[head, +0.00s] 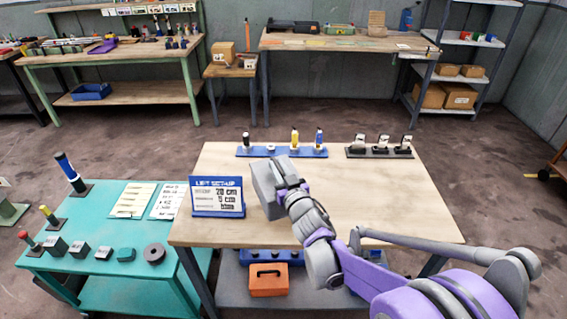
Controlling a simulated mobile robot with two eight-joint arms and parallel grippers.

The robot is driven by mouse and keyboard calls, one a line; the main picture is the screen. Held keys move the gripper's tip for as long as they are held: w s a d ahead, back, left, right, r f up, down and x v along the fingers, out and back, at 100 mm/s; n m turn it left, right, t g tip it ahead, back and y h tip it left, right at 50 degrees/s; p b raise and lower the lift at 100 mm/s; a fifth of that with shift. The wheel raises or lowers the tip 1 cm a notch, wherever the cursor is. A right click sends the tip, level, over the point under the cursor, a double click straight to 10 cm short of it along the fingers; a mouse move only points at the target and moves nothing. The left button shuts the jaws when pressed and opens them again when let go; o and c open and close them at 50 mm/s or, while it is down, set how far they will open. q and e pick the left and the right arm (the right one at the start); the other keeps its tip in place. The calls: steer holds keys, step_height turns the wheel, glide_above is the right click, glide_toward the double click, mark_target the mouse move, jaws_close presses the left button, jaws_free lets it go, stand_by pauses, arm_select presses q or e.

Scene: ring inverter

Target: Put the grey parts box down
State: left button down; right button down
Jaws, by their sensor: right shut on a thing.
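The grey parts box (266,188) is at the middle of the wooden table (375,200), just right of the blue sign. My right gripper (283,181) is shut on the box, on its right side. The gripper and wrist hide part of the box. I cannot tell whether the box's underside touches the tabletop or hangs a little above it. My left gripper is not in view.
A blue "LIFT SET-UP" sign (218,198) stands close left of the box. A blue rack (258,152) with pegs and a dark rack (379,153) line the back edge. A teal bench (95,225) adjoins at left. The tabletop's right part is bare beyond my arm.

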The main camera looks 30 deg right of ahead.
steer(key=shift+f, duration=2.7)
steer(key=shift+f+b, duration=0.1)
steer(key=shift+b, duration=0.25)
steer(key=c, duration=0.8)
jaws_free()
steer(key=shift+c, duration=0.2)
steer(key=shift+r, duration=0.25)
steer(key=s+a+b, duration=0.1)
steer(key=s+a, duration=0.1)
steer(key=s, duration=1)
steer(key=s+a+f+n+g+y, duration=0.1)
steer(key=s+a+f+g, duration=0.4)
steer(key=s, duration=0.4)
steer(key=s+a+f+g+y, duration=0.1)
steer(key=s+a+f+g, duration=0.5)
steer(key=s+a+g, duration=0.1)
steer(key=shift+s+n+g+y, duration=0.4)
steer(key=shift+s, duration=0.45)
